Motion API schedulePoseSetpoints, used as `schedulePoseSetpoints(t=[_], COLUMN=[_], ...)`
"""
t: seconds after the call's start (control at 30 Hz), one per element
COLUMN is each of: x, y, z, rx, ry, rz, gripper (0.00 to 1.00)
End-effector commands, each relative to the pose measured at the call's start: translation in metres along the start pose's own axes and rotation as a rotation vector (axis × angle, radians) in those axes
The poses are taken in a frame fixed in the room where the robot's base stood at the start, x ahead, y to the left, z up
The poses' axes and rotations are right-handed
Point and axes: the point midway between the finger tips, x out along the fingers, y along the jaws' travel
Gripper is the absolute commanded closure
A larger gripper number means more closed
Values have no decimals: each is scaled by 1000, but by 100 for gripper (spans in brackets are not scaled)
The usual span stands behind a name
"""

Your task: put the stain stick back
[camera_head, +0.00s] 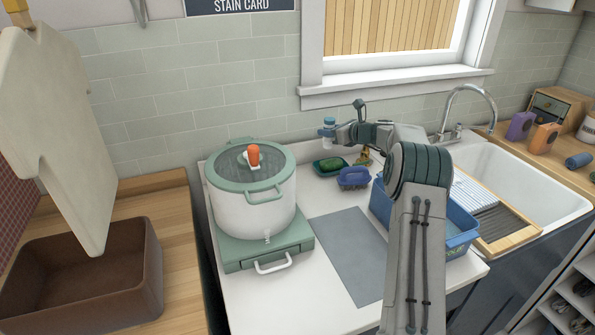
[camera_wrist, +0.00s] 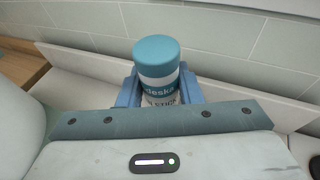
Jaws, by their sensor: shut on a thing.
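The stain stick is a white cylinder with a teal cap and a printed label. In the wrist view the stain stick (camera_wrist: 158,68) stands upright between the two blue fingers of my gripper (camera_wrist: 159,92), which is shut on it. Its lower part is hidden by my gripper body. In the head view the stain stick (camera_head: 327,127) shows small at the left end of my gripper (camera_head: 334,134), in front of the tiled wall and above the back of the white counter.
A lidded white pot (camera_head: 251,210) stands on a green base at left. A green dish (camera_head: 328,167), a purple-blue brush (camera_head: 353,178) and a blue tub (camera_head: 455,236) are near my arm. A grey mat (camera_head: 352,245) lies bare. The sink (camera_head: 535,185) is at right.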

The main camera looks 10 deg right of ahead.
Motion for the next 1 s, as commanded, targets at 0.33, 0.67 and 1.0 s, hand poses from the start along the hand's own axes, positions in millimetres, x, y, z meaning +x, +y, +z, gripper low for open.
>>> schedulePoseSetpoints(t=[0.33,0.67,1.0], x=[55,77,87], y=[65,88,87], z=[-30,-49,-82], rx=[2,1,-1], ry=[2,2,0], rz=[5,2,0], gripper=[91,91,91])
